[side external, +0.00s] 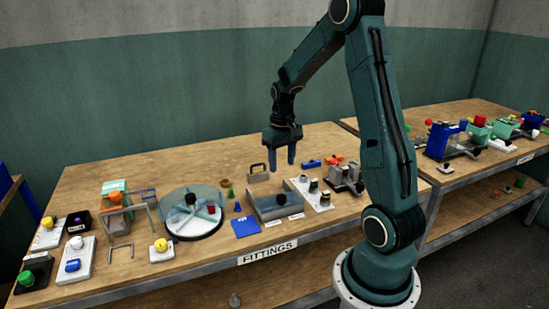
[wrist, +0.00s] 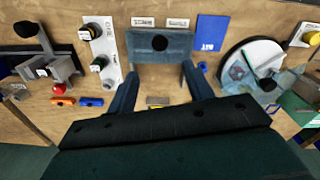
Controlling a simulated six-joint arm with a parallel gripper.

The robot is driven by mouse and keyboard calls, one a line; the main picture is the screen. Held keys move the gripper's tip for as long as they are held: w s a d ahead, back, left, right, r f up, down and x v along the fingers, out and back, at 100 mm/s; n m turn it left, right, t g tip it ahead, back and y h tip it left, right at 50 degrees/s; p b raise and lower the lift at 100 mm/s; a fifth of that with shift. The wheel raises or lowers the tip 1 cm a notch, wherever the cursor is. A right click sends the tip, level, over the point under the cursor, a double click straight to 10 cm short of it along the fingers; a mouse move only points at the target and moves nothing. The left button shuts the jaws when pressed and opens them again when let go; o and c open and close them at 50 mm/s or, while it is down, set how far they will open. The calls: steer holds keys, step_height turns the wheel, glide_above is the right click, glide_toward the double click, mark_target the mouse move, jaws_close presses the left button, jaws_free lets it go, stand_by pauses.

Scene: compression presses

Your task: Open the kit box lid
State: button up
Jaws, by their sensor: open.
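A grey-blue box (side external: 283,210), which I take for the kit box, sits near the table's front edge. In the wrist view the box (wrist: 145,50) has a flat grey-blue top, seemingly a shut lid, with a round black knob (wrist: 160,43). My gripper (side external: 281,160) points down above and behind the box, apart from it. In the wrist view my open, empty gripper (wrist: 161,82) has its fingers spread, with the box beyond and between them.
A round tray with a clear cover (side external: 191,213) and a blue plate (side external: 245,227) are left of the box. A white board with knobs (side external: 310,193) and a grey clamp-like fixture (side external: 345,178) are right. A black-handled grey piece (side external: 258,174) stands behind.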

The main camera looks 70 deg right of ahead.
mark_target(282, 196)
step_height(282, 196, down, 12)
steer(key=shift+f, duration=0.15)
stand_by(0.5)
